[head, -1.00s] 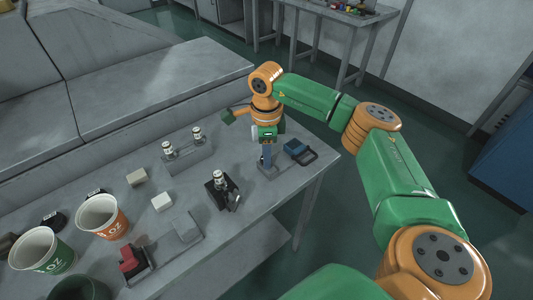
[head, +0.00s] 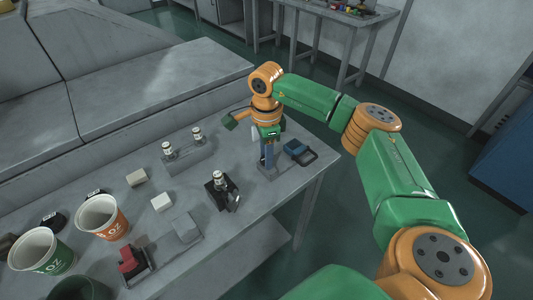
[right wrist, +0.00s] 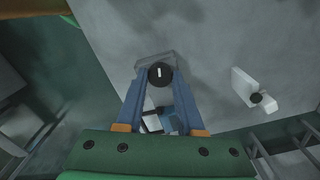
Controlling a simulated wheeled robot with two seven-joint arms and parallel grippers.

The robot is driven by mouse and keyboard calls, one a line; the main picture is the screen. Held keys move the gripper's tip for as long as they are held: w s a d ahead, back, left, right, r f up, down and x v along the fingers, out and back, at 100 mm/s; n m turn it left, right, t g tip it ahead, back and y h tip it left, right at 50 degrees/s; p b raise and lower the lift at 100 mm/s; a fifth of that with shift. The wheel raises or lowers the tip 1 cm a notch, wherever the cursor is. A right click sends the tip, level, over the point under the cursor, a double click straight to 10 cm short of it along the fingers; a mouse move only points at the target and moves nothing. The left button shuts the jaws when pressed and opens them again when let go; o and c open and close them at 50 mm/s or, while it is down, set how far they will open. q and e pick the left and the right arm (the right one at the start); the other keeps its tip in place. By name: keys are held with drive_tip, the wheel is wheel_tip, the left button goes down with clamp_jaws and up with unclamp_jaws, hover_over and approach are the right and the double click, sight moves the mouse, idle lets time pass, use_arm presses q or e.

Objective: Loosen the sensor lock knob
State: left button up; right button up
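The sensor lock knob (right wrist: 160,74) is round and black with a short white mark, upright in the right wrist view. It sits on a grey piece at the right end of the table. My right gripper (right wrist: 160,80) reaches down over it with two blue fingers, one on each side, and the tips look closed against it. In the head view the right gripper (head: 267,157) stands above the grey base (head: 268,172), and the knob is too small to make out there. My left gripper is not in view.
A blue and black piece (head: 298,152) lies just right of the base. A black holder with a vial (head: 220,192), a rack with two vials (head: 187,158), pale blocks (head: 162,202) and paper cups (head: 102,218) stand to the left. The table edge is close on the right.

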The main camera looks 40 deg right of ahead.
drive_tip(key=o, duration=0.5)
drive_tip(key=shift+c, duration=0.2)
drive_tip(key=shift+r, duration=0.15)
wheel_tip(320, 180, up, 7)
drive_tip(key=shift+a+b, duration=0.1)
drive_tip(key=shift+b, duration=0.4)
